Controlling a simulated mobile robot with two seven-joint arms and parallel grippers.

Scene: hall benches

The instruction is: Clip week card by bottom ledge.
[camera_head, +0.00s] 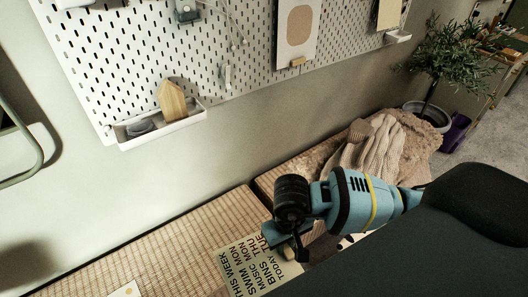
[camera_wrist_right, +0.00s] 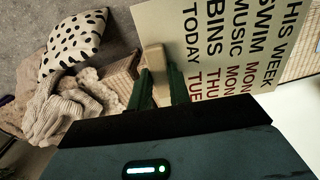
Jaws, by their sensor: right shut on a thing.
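The week card (camera_head: 243,270), cream with "THIS WEEK" and several lines of text, is above the woven bench top at the bottom of the head view. It also fills the upper right of the right wrist view (camera_wrist_right: 215,35). My right gripper (camera_head: 291,249) is shut on a pale wooden block (camera_wrist_right: 155,62) at the card's edge; the fingers partly hide it. White ledges on the pegboard (camera_head: 235,45) are a left one (camera_head: 165,132) and a small right one (camera_head: 398,37), both well above the card. My left gripper is not in view.
The left ledge holds a wooden house shape (camera_head: 172,98) and a dark grey object (camera_head: 139,128). A beige card (camera_head: 296,25) hangs on the board with a wooden piece. A knitted blanket (camera_head: 368,145) lies on the bench, with a potted plant (camera_head: 437,70) beyond. The wall below the board is clear.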

